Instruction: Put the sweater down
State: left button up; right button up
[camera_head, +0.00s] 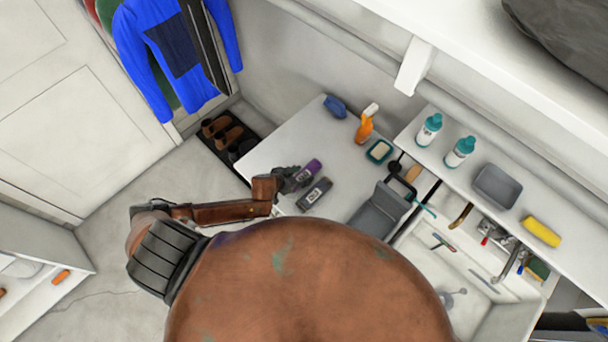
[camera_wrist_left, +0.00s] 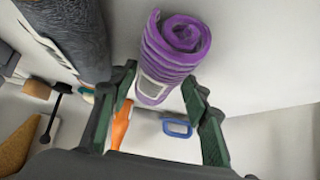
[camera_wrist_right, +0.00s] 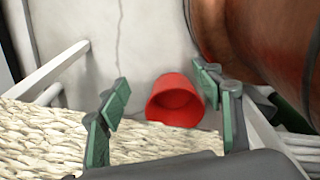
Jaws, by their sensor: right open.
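In the left wrist view the purple roll (camera_wrist_left: 172,55) has a spiral end and a pale label. Whether the roll touches the counter is hard to tell. My right gripper (camera_wrist_right: 160,82) is open and empty, above a woven surface (camera_wrist_right: 45,135).
A dark grey roll (camera_head: 314,194) is beside the purple one on the counter (camera_head: 275,150). An orange spray bottle (camera_head: 365,126), blue object (camera_head: 335,106) and teal-rimmed dish (camera_head: 379,151) stand behind. A sink (camera_head: 440,262) is right. A red bucket (camera_wrist_right: 174,102) is below my right gripper.

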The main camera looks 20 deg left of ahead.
pick_arm(q)
jog(key=c, duration=0.6)
jog(key=shift+c, duration=0.5)
jog(key=shift+r, duration=0.15)
